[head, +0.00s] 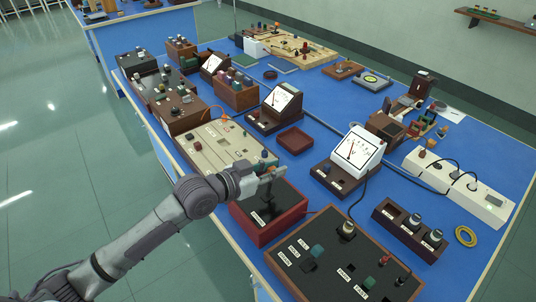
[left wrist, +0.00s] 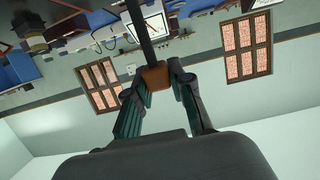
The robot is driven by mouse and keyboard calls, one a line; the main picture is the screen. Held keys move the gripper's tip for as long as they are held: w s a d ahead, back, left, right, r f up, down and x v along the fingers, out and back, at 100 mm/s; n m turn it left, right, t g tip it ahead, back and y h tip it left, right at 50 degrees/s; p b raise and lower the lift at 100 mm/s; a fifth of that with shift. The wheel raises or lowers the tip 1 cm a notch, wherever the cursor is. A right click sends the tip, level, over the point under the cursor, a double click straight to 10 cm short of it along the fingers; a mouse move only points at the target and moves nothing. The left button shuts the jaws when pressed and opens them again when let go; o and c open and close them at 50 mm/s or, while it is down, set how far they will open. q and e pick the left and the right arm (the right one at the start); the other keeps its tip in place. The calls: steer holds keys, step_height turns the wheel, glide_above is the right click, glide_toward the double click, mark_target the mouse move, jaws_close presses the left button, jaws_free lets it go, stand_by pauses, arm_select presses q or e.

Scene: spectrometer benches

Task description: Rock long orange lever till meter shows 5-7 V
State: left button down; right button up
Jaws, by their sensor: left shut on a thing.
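My left gripper (head: 272,173) reaches in from the left above a red box with a black top (head: 258,232). In the left wrist view its two fingers (left wrist: 156,82) are shut on an orange block-like grip (left wrist: 155,76) at the end of a dark rod (left wrist: 140,32). The fingers mostly hide this grip in the head view. A white-faced meter in a white case (head: 366,143) stands on a dark base to the right of the box. Its needle looks near upright, but the scale is too small to read. My right gripper is not in view.
A beige panel (head: 213,151) lies behind the red box. A dark panel with knobs and labels (head: 325,268) lies in front of it. Two smaller meters (head: 284,97) (head: 212,63) stand farther back. A small red tray (head: 295,139) and a white power strip (head: 455,187) are on the blue bench.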

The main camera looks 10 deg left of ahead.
arm_select(q)
steer(key=w+g+p, duration=0.1)
steer(key=p, duration=0.1)
steer(key=d+g+y+p, duration=0.1)
steer(key=p, duration=0.2)
steer(key=shift+w+d+y, duration=0.2)
steer(key=shift+w+y, duration=0.1)
steer(key=shift+w, duration=0.1)
steer(key=shift+w+d+f+g+p, duration=0.2)
steer(key=shift+w+f+g+p, duration=0.1)
steer(key=shift+p, duration=0.45)
steer(key=shift+d+f+y+p, duration=0.1)
steer(key=shift+f+y+p, duration=0.2)
steer(key=shift+y, duration=0.1)
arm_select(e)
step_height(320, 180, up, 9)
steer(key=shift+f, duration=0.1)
arm_select(q)
steer(key=c, duration=1)
jaws_free()
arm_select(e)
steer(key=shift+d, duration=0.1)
arm_select(q)
steer(key=v, duration=1.2)
steer(key=shift+w, duration=0.2)
steer(key=shift+r, duration=0.1)
